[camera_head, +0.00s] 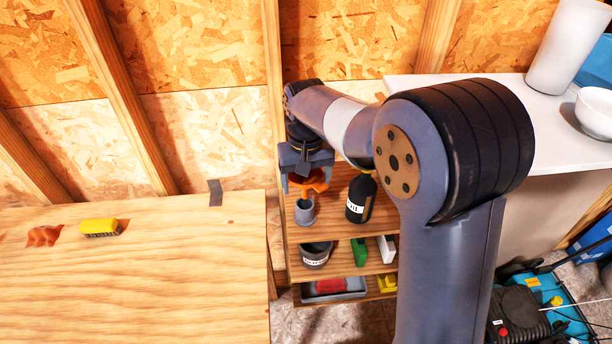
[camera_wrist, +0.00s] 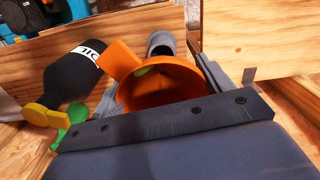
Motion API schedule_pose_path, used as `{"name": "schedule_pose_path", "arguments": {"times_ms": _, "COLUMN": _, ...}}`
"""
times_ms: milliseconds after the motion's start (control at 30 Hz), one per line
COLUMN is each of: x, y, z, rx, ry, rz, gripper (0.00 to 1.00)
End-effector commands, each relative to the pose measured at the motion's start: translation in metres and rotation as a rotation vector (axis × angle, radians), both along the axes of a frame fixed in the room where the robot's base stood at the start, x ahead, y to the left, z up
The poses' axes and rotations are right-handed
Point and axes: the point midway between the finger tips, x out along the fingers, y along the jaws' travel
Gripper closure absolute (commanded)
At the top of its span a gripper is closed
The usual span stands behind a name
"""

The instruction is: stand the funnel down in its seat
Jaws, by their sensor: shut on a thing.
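The orange funnel (camera_head: 312,182) is held in my gripper (camera_head: 307,170) above the top board of the small shelf. In the wrist view the funnel (camera_wrist: 190,82) shows its wide mouth and a tab on its left. A grey cup-like holder (camera_head: 305,213), which looks like the seat, stands on the top shelf board just below the funnel. In the wrist view the holder (camera_wrist: 161,42) appears beyond the funnel's rim. The funnel appears above the holder; I cannot tell whether they touch.
A black bottle (camera_head: 360,198) stands close right of the holder. Lower shelves hold a dark pot (camera_head: 316,255), a green item (camera_head: 359,252) and a grey tray (camera_head: 345,287). A wooden bench (camera_head: 150,285) is at left, a white counter (camera_head: 555,135) at right.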

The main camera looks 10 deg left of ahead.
Motion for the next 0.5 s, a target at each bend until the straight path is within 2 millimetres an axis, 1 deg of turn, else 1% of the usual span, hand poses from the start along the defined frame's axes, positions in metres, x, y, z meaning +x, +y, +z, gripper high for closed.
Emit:
{"name": "schedule_pose_path", "arguments": {"times_ms": 33, "x": -0.0001, "y": -0.0001, "z": -0.0068, "rx": 0.0, "ry": 0.001, "rz": 0.0, "gripper": 0.47}}
{"name": "schedule_pose_path", "arguments": {"times_ms": 133, "x": 0.0, "y": 0.0, "z": -0.0113, "rx": 0.0, "ry": 0.0, "rz": 0.0, "gripper": 0.47}}
{"name": "schedule_pose_path", "arguments": {"times_ms": 500, "x": 0.0001, "y": 0.0, "z": -0.0126, "rx": 0.0, "ry": -0.001, "rz": 0.0, "gripper": 0.47}}
